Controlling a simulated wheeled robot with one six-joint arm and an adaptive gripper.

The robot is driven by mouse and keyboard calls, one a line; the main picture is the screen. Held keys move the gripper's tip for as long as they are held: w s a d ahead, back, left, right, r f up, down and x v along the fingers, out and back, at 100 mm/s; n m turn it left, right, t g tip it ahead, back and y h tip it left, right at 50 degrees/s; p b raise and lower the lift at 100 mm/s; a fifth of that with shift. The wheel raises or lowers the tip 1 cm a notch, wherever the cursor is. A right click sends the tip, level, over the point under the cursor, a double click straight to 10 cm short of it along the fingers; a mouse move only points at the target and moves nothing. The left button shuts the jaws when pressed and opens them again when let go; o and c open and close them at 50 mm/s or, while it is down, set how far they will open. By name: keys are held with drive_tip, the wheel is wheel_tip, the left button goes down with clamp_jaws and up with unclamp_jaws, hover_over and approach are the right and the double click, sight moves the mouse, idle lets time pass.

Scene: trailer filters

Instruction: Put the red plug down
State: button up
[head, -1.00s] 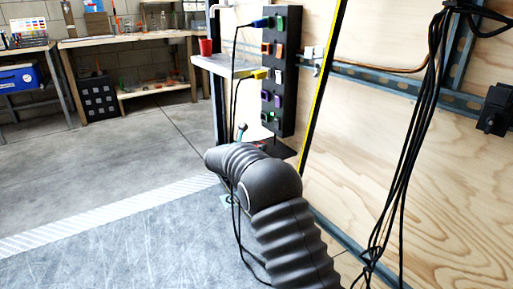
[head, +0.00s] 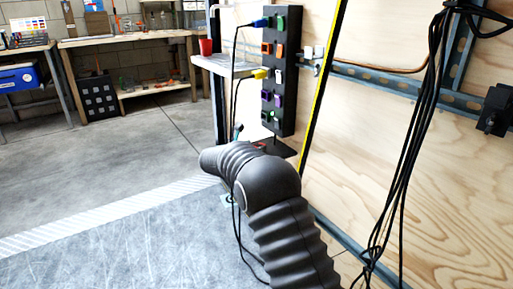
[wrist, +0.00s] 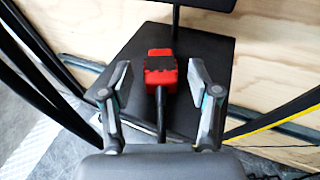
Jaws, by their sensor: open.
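The red plug (wrist: 161,70), with a dark patch on its top and a black cable running back toward me, lies on a black plate (wrist: 205,60) in the wrist view. My gripper (wrist: 160,86) is open, with one finger on each side of the plug and a gap on both sides. In the head view my arm hides most of this spot. The black plate (head: 285,148) shows there just below the socket panel.
The black panel (head: 288,75) with coloured sockets stands above the plate, with a blue plug (head: 261,22) and a yellow plug (head: 261,73) at it. Black cables (head: 410,150) hang at right. A red cup (head: 206,47) stands on a shelf.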

drive_tip(key=v, duration=1)
drive_tip(key=s+d+r+m+g+y, duration=0.1)
drive_tip(key=s+d+r+m+g, duration=0.3)
drive_tip(key=s+d+m, duration=0.5)
drive_tip(key=s+d+r+m+g+y, duration=0.1)
drive_tip(key=s+d+r+m+g, duration=0.3)
drive_tip(key=s+d, duration=0.9)
drive_tip(key=s+d+f+m+y, duration=0.1)
drive_tip(key=s+f+m+y, duration=0.1)
drive_tip(key=s+m, duration=0.6)
drive_tip(key=s+d+f+m+y, duration=0.1)
drive_tip(key=s+m+y, duration=0.3)
drive_tip(key=s, duration=1.3)
drive_tip(key=f+m, duration=0.1)
drive_tip(key=m, duration=0.3)
drive_tip(key=shift+s+d+f+t+y, duration=0.2)
drive_tip(key=shift+s+t+y, duration=0.1)
drive_tip(key=shift+t, duration=0.1)
drive_tip(key=shift+w+p, duration=0.1)
drive_tip(key=shift+p, duration=0.2)
wheel_tip(320, 180, up, 8)
drive_tip(key=p, duration=0.8)
